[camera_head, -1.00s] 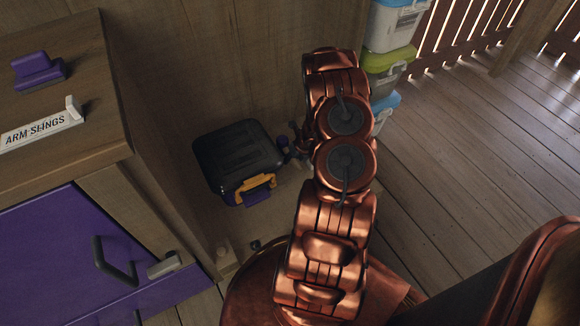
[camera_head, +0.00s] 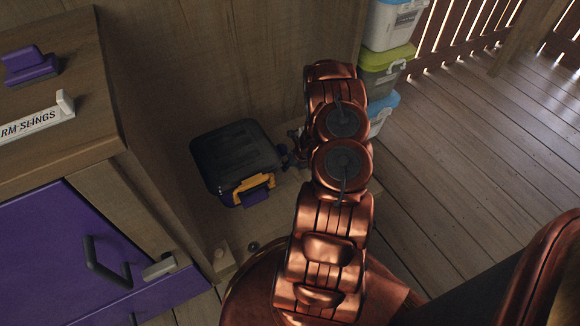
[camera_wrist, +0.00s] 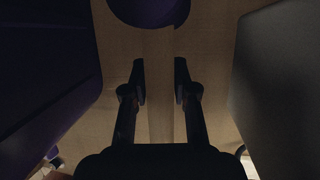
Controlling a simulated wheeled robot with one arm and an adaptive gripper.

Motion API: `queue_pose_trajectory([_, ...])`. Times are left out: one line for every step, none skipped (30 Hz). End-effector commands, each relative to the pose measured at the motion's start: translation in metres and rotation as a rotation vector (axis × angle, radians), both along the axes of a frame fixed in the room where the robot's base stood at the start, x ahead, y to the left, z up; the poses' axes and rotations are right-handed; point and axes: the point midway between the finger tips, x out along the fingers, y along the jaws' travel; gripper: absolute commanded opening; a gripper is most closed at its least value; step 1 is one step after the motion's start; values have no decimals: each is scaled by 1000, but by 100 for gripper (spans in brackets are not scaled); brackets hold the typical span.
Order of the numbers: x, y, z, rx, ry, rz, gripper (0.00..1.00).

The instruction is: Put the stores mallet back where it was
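In the wrist view, my gripper (camera_wrist: 160,82) has its two dark fingers drawn in, one on each side of a pale wooden bar. The bar matches the gap between the fingers and looks like the handle of the stores mallet (camera_wrist: 158,115). A dark purple rounded shape (camera_wrist: 148,8) at the top edge, where the bar ends, looks like the mallet's head; the view is dim. In the head view, my gripper (camera_head: 296,156) is low beside the right side of a black-lidded purple bin (camera_head: 235,157), mostly hidden by my arm.
The bin has an orange latch (camera_head: 253,181). Stacked storage bins (camera_head: 385,72) stand behind my arm. A wooden cabinet with a purple door (camera_head: 60,255) and an "ARM SLINGS" label (camera_head: 35,121) is at left. Open plank floor (camera_head: 470,150) lies to the right.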

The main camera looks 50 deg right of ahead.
Motion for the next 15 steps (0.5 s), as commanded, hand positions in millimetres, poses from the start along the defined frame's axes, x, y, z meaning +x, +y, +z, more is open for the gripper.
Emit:
queue_pose_trajectory([0,0,1,0,0,0,35])
queue_pose_trajectory([0,0,1,0,0,0,38])
queue_pose_trajectory([0,0,1,0,0,0,42])
queue_pose_trajectory([0,0,1,0,0,0,45])
queue_pose_trajectory([0,0,0,0,0,0,49])
queue_pose_trajectory([0,0,0,0,0,0,50])
queue_pose_trajectory([0,0,0,0,0,0,50])
queue_pose_trajectory([0,0,0,0,0,0,50])
queue_pose_trajectory([0,0,0,0,0,0,50])
queue_pose_trajectory([0,0,0,0,0,0,50])
queue_pose_trajectory([0,0,0,0,0,0,50])
queue_pose_trajectory([0,0,0,0,0,0,50])
queue_pose_trajectory([0,0,1,0,0,0,50])
queue_pose_trajectory([0,0,1,0,0,0,50])
queue_pose_trajectory([0,0,2,0,0,0,50])
